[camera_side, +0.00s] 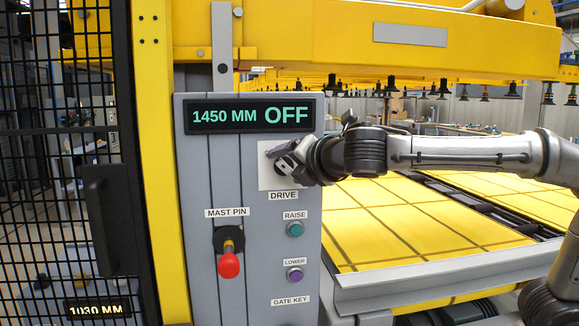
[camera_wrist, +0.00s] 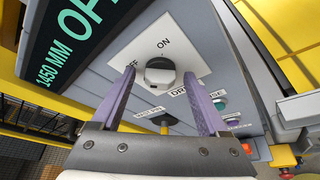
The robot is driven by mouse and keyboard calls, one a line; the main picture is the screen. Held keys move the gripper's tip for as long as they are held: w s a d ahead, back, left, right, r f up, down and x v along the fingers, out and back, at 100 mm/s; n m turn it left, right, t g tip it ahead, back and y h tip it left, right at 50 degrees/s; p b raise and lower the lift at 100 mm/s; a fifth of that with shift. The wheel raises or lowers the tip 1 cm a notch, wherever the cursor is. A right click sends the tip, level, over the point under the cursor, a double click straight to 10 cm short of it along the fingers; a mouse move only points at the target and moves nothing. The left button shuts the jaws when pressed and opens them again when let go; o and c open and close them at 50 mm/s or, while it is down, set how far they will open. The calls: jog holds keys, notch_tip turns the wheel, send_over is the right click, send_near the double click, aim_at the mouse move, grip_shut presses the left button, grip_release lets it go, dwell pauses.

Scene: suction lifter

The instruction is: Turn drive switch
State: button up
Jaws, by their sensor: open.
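The drive switch is a dark round knob with a pale grey face (camera_wrist: 160,64) on a white plate (camera_wrist: 139,47) marked ON and, partly hidden, OFF. In the side view the plate (camera_side: 265,183) sits above the DRIVE label, and my gripper hides most of the knob. My gripper (camera_wrist: 158,74) is open, its two purple fingers to either side of the knob in the wrist view. I cannot tell whether they touch it. In the side view my gripper (camera_side: 280,153) is at the plate. The display (camera_side: 250,116) reads 1450 MM OFF.
Below on the grey panel are a green RAISE button (camera_side: 295,229), a purple LOWER button (camera_side: 295,275) and a red-handled mast pin (camera_side: 229,262). A black mesh gate (camera_side: 104,215) stands left. Yellow sheets (camera_side: 420,225) lie on the bed at right.

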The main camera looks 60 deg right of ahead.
jog(key=shift+c, duration=0.3)
grip_shut()
jog(key=shift+m, duration=0.3)
jog(key=shift+s+d+f+m+t, duration=0.1)
jog(key=shift+f+m+t, duration=0.05)
jog(key=shift+m+t, duration=0.8)
jog(key=m+t, duration=0.1)
jog(key=m, duration=0.4)
jog(key=shift+f+t, duration=0.2)
jog(key=shift+t, duration=0.15)
jog(key=m, duration=0.2)
jog(key=m+t, duration=0.1)
jog(key=m, duration=0.1)
jog(key=shift+f+m+h, duration=0.2)
jog(key=shift+m+h, duration=0.05)
jog(key=shift+h, duration=0.15)
jog(key=m+h, duration=0.1)
jog(key=m, duration=0.1)
jog(key=m+t, duration=0.1)
jog(key=m, duration=0.1)
jog(key=shift+f+m+h, duration=0.1)
jog(key=shift+m+h, duration=0.3)
jog(key=shift+m, duration=0.3)
